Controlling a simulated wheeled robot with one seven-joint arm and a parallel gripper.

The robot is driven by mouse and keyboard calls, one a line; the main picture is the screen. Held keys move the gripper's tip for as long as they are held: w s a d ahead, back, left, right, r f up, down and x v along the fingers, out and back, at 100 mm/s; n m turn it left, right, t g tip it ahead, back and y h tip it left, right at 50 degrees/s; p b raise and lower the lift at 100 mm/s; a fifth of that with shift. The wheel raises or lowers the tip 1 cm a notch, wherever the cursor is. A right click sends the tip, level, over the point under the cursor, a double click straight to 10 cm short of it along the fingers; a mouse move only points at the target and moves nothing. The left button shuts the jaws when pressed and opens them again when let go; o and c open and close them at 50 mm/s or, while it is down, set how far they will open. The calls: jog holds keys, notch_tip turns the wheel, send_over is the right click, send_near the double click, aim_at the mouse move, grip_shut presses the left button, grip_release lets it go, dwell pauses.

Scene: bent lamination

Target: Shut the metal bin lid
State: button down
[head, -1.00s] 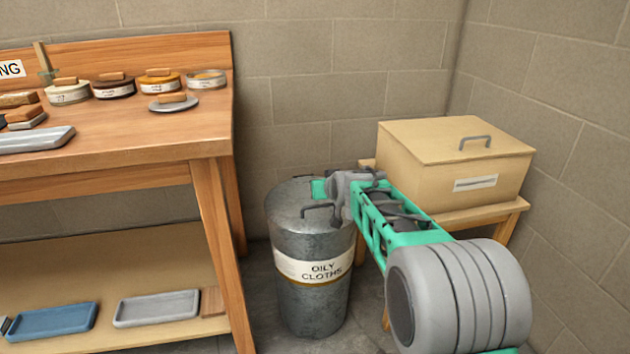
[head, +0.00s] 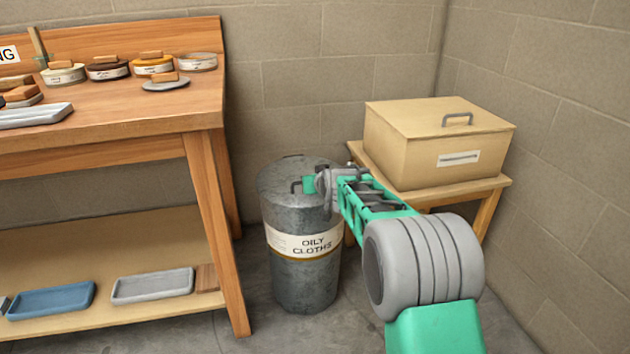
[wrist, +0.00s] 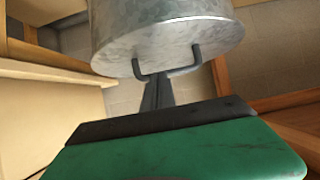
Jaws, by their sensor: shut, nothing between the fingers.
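The grey metal bin (head: 302,290), labelled "OILY CLOTHS", stands on the floor between the workbench and the small table. Its round metal lid (head: 283,172) looks down on the rim in the head view; I see no clear gap, but my gripper and wrist hide its right side. A small dark bar handle (head: 295,187) shows beside my gripper. My gripper (head: 308,185) is shut and empty, above the front right of the lid. In the wrist view the gripper's fingers (wrist: 157,92) point at the handle (wrist: 188,69); I cannot tell whether they touch it.
The wooden workbench (head: 165,115) with tins and trays stands left, close to the bin. A tan box (head: 410,150) sits on a small wooden table (head: 490,190) at the right, near my arm. Block walls close the corner behind. Some floor is free in front.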

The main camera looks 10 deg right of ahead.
jog(key=f, duration=0.2)
jog(key=shift+s+f, duration=0.3)
jog(key=shift+s, duration=0.05)
jog(key=r+p, duration=0.1)
jog(key=r, duration=0.1)
jog(key=r+p, duration=0.1)
jog(key=r, duration=0.1)
jog(key=r+p, duration=0.1)
jog(key=r, duration=0.1)
jog(key=shift+s+r, duration=0.2)
jog(key=shift+s, duration=0.1)
jog(key=s+f+p, duration=0.2)
jog(key=s+f, duration=0.3)
jog(key=s, duration=0.3)
jog(key=s+a+r+g+p, duration=0.2)
jog(key=s+r+p, duration=0.5)
jog(key=r+p, duration=0.35)
jog(key=s+a+r+g+p, duration=0.2)
jog(key=s+r+p, duration=0.5)
jog(key=r+p, duration=0.3)
jog(key=s+a+r+g+p, duration=0.1)
jog(key=s+r+g+p, duration=0.3)
jog(key=s+r+p, duration=0.9)
jog(key=s+r, duration=0.1)
jog(key=s, duration=0.4)
jog(key=shift+a+g, duration=0.3)
jog(key=shift+g, duration=0.1)
